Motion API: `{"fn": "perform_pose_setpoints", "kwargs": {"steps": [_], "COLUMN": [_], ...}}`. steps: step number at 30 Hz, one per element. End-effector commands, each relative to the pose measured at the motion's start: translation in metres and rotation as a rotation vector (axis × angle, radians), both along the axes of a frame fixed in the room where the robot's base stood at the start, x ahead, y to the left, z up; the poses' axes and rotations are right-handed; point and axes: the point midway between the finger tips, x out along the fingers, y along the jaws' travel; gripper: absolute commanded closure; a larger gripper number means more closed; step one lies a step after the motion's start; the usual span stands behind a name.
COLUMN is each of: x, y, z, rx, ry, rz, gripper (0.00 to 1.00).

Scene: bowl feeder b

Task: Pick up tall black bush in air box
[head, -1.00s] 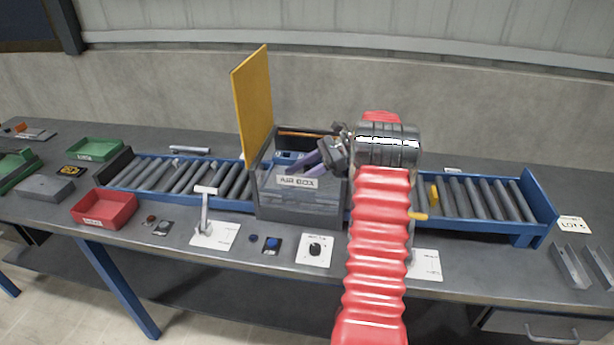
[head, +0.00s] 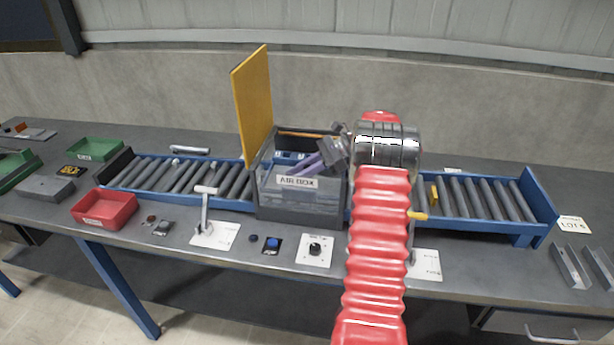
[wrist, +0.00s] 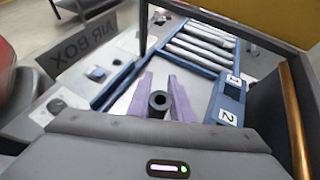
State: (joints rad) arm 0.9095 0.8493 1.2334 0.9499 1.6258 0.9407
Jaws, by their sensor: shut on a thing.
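My gripper (wrist: 160,98) has its purple fingers shut on the tall black bush (wrist: 159,100), which shows end-on as a dark ring with a hole between the fingertips in the wrist view. In the head view my gripper (head: 300,168) reaches from the right into the open air box (head: 300,205). The box is grey with a clear front and an AIR BOX label, and its yellow lid (head: 252,105) stands raised. The bush is hidden in the head view. How far it is above the box floor I cannot tell.
Blue numbered holders (wrist: 230,98) stand inside the box near the bush. A copper-coloured bar (wrist: 297,120) runs along the box edge. Roller conveyors (head: 480,197) lie on both sides. A red tray (head: 104,208) and green tray (head: 95,149) stand at left.

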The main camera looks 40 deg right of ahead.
Motion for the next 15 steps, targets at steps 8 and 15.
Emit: {"fn": "perform_pose_setpoints", "kwargs": {"steps": [8, 15], "x": [-0.0001, 0.0000], "y": [-0.0002, -0.0003], "z": [0.0001, 0.0045], "rx": [0.000, -0.001], "ry": [0.000, -0.001], "rz": [0.000, 0.000], "gripper": [1.00, 1.00]}}
